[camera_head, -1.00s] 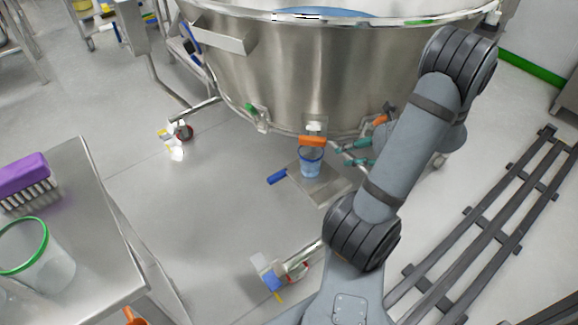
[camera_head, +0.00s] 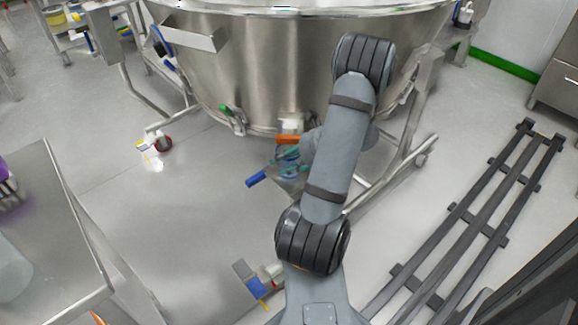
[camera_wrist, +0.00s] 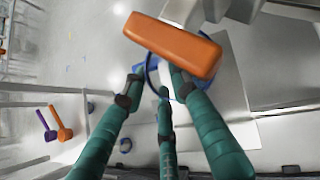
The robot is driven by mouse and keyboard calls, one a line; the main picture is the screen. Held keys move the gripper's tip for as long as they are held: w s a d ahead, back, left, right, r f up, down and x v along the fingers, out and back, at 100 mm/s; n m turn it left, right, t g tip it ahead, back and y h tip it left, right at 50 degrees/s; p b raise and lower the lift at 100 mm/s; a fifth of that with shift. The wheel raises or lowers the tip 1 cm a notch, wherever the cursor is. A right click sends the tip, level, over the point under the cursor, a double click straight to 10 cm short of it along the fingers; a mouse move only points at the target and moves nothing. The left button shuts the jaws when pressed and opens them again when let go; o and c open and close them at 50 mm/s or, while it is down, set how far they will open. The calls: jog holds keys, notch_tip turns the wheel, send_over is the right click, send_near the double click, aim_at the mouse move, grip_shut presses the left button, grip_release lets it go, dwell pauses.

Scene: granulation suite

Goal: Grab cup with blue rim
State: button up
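The cup with the blue rim (camera_head: 287,152) stands on a small metal ledge (camera_head: 290,183) under the big steel vessel, below an orange block. In the wrist view the cup (camera_wrist: 163,74) is partly hidden by the orange block and my fingers. My gripper (camera_wrist: 157,88) has three teal fingers spread apart at the cup, one to its left, one to its right and one at the near side. I cannot tell whether they touch it. In the head view my gripper (camera_head: 288,163) is largely hidden by my arm.
The orange block (camera_wrist: 172,45) hangs close over the cup and fingertips. The steel vessel (camera_head: 270,75) and its frame legs (camera_head: 415,110) stand around the spot. A blue handle (camera_head: 255,178) sticks out left of the ledge. A steel table (camera_head: 60,230) is at left; floor between is clear.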

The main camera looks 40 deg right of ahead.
jog(key=shift+w, duration=0.1)
jog(key=shift+c, duration=1.2)
jog(key=c, duration=0.4)
grip_shut()
